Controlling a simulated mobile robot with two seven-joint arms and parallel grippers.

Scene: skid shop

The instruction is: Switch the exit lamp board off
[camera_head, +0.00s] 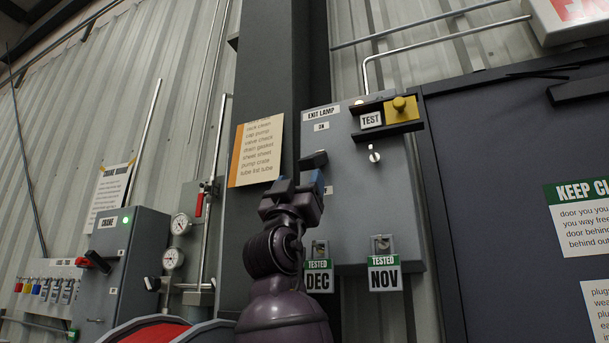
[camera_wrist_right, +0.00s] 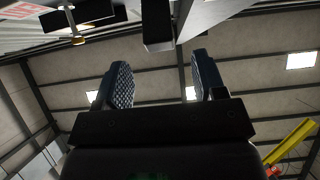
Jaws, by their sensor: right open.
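The exit lamp board (camera_head: 350,215) is a grey box labelled "EXIT LAMP" on the wall in the head view. A black handle (camera_head: 314,160) sticks out at its left side; a black block in the right wrist view (camera_wrist_right: 158,28) looks like this handle. My right gripper (camera_head: 299,184) is just below the handle, pointing up, and hides part of the board's left edge. In the right wrist view its fingers (camera_wrist_right: 160,82) stand apart with nothing between them; the block is beyond their tips. A small lamp (camera_head: 359,102) glows on the board's top. My left gripper is not in view.
A grey crane box (camera_head: 126,265) with a red-black handle stands left. A dark door (camera_head: 500,180) is right.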

